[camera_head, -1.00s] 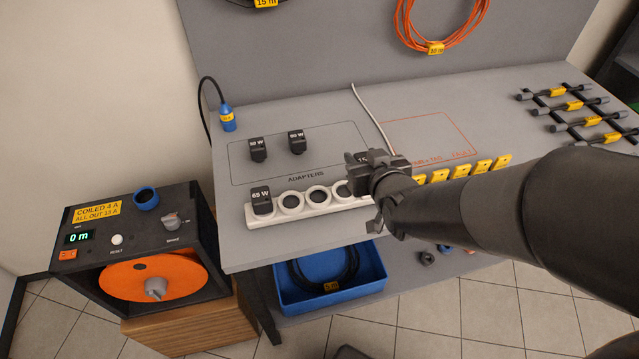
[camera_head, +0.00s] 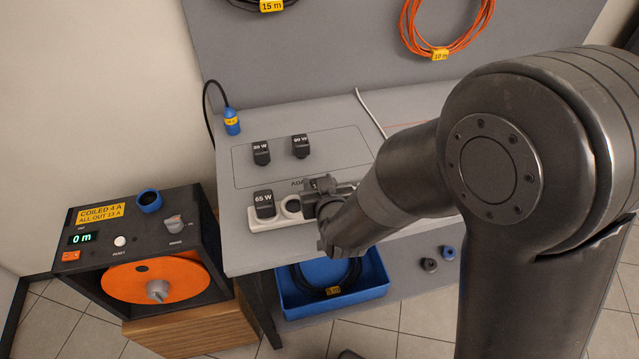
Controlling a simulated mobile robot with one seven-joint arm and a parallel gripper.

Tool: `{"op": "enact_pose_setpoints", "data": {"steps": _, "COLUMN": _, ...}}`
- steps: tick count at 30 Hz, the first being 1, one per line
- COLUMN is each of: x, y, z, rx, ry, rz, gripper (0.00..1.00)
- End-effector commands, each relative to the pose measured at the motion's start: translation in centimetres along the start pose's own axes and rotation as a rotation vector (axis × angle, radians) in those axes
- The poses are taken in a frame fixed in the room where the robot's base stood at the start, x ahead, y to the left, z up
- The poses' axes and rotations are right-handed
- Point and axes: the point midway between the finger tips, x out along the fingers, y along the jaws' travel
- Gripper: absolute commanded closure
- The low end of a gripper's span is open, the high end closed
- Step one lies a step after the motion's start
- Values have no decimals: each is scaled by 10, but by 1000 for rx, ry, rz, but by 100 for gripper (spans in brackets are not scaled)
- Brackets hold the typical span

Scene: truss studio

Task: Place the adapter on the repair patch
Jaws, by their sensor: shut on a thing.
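My gripper (camera_head: 322,194) is over the middle of a white socket strip (camera_head: 268,226), at the front edge of the workbench. It is shut on a dark block that looks like an adapter, mostly hidden by the jaws, and no label on it can be read. A black 65 W adapter (camera_head: 264,204) stands on the left end of the strip. Two more black adapters, the left one (camera_head: 261,153) and the right one (camera_head: 300,146), stand in the outlined adapters area. The red-outlined patch at the right is almost wholly hidden behind my arm; a sliver of line (camera_head: 408,123) shows.
A blue plug (camera_head: 231,122) stands at the bench's left rear. A white cable (camera_head: 370,113) runs over the bench. A cable reel box (camera_head: 90,253) stands at the left. A blue bin (camera_head: 375,277) sits under the bench. The adapters area has free room around its two adapters.

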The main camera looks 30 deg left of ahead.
Motion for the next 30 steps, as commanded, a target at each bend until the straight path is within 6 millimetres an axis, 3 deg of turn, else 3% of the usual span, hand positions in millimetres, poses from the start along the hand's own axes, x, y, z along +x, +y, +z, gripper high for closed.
{"op": "enact_pose_setpoints", "data": {"steps": 14, "x": 3, "y": 0, "z": 7, "rx": 0, "ry": 0, "rz": 0, "gripper": 86}}
{"op": "enact_pose_setpoints", "data": {"steps": 15, "x": 3, "y": 0, "z": 7, "rx": 0, "ry": 1, "rz": 0, "gripper": 57}}
{"op": "enact_pose_setpoints", "data": {"steps": 22, "x": 3, "y": 0, "z": 6, "rx": 0, "ry": 1, "rz": 0, "gripper": 38}}
{"op": "enact_pose_setpoints", "data": {"steps": 30, "x": 3, "y": 0, "z": 6, "rx": 0, "ry": 1, "rz": -1, "gripper": 38}}
